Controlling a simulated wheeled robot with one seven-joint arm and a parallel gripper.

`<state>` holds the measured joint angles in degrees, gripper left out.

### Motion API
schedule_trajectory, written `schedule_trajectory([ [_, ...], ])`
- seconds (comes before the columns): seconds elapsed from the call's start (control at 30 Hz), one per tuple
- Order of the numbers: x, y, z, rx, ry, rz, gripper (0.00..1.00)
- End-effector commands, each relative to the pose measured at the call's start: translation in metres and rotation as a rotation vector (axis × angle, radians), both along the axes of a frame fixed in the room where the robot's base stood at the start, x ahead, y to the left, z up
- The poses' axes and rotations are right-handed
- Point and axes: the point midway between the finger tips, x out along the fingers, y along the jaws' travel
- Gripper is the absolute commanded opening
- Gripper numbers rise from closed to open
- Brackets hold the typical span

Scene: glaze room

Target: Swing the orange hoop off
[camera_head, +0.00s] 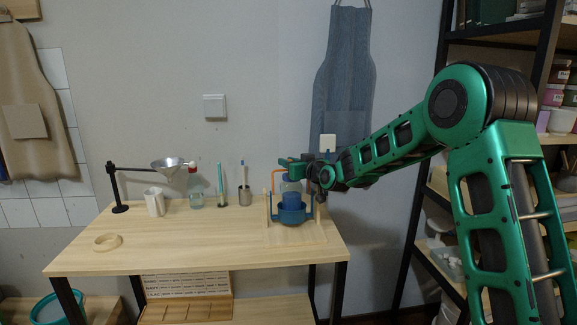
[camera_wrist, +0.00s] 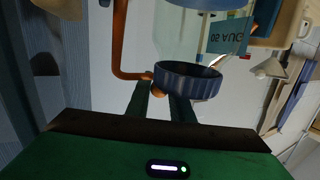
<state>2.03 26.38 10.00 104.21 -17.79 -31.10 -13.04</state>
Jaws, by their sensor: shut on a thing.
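The orange hoop (camera_head: 274,180) shows in the head view as a thin bent bar at the left of a clear bottle (camera_head: 291,187) with blue in its lower part. In the wrist view the orange bar (camera_wrist: 119,45) bends toward an orange knob (camera_wrist: 158,91) between my fingers. My gripper (camera_wrist: 160,97) is shut on this knob, close to a ribbed dark-blue ring (camera_wrist: 187,81). In the head view my gripper (camera_head: 291,166) is at the bottle's top and partly hides it. The bottle stands in a blue cradle (camera_head: 292,215) between wooden posts.
The wooden table (camera_head: 190,245) is mostly clear in front. Along its back stand a funnel on a black stand (camera_head: 118,190), a white cup (camera_head: 154,203), a wash bottle (camera_head: 195,190) and a brush pot (camera_head: 245,196). A wooden ring (camera_head: 107,242) lies at the left. Shelves stand at the right.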

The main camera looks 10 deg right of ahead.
Motion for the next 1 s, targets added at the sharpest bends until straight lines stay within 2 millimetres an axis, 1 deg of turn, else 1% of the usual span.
schedule_trajectory([
  [0.03,0.0018,-0.0062,-0.0027,-0.006,0.003,-0.009,0.00],
  [0.77,0.0022,-0.0081,-0.0046,-0.007,0.005,-0.012,0.00],
  [0.8,0.0023,-0.0082,-0.0048,-0.007,0.005,-0.013,0.23],
  [0.87,0.0023,-0.0082,-0.0048,-0.007,0.005,-0.013,0.37],
  [1.0,0.0015,-0.0054,-0.0032,-0.005,0.004,-0.008,0.38],
])
